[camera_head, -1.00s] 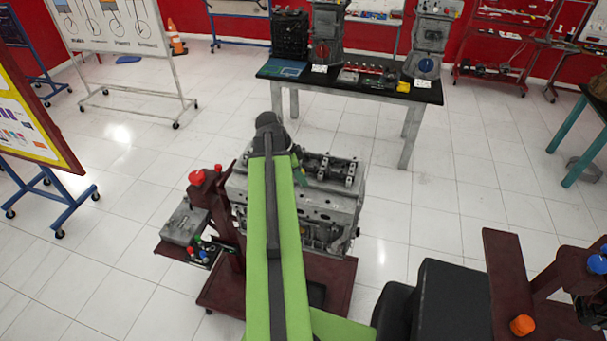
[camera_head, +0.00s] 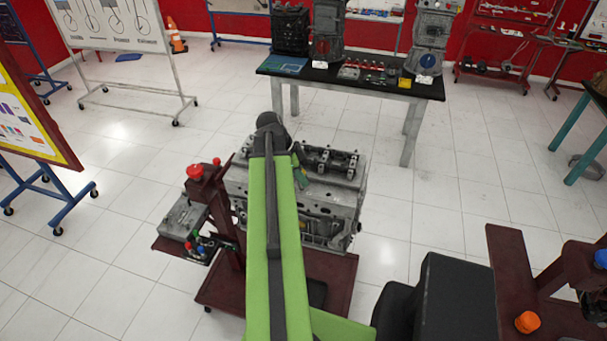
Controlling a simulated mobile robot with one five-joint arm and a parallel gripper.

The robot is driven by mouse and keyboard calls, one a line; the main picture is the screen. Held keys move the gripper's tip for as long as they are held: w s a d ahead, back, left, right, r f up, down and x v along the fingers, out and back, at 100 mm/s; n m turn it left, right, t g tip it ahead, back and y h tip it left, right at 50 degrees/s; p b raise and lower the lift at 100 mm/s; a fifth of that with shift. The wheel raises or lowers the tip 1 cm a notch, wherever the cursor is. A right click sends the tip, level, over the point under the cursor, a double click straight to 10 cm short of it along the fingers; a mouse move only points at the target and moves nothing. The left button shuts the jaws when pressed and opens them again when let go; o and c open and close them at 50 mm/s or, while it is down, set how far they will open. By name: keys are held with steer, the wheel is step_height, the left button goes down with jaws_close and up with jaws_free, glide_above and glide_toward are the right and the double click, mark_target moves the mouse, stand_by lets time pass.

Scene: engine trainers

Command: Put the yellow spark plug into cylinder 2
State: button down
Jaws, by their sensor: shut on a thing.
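The grey engine block (camera_head: 335,205) stands on a dark red stand ahead of me, its upper side showing several openings and metal parts. My green arm reaches over its left part and hides much of it. Only a small piece of my gripper (camera_head: 301,177) shows past the arm's end, low over the engine's top. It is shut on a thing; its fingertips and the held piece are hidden. No yellow spark plug shows clearly. Small red, green and blue pieces lie in the side tray (camera_head: 171,247), with no yellow one visible there. I cannot make out which opening is cylinder 2.
The engine stand (camera_head: 335,285) has a post with a red knob (camera_head: 194,172) left of my arm. A black-topped table (camera_head: 300,73) with engine parts stands behind. Another dark red stand (camera_head: 510,275) is at the right. White floor is clear between.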

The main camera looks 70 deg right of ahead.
steer(key=shift+f, duration=0.2)
steer(key=shift+f+b, duration=0.45)
steer(key=shift+b, duration=0.15)
steer(key=shift+f, duration=0.25)
steer(key=c, duration=1.2)
jaws_free()
steer(key=shift+o, duration=0.2)
steer(key=shift+r, duration=0.15)
steer(key=p+v, duration=1)
steer(key=v, duration=0.1)
steer(key=shift+r+p, duration=0.3)
steer(key=shift+r, duration=0.05)
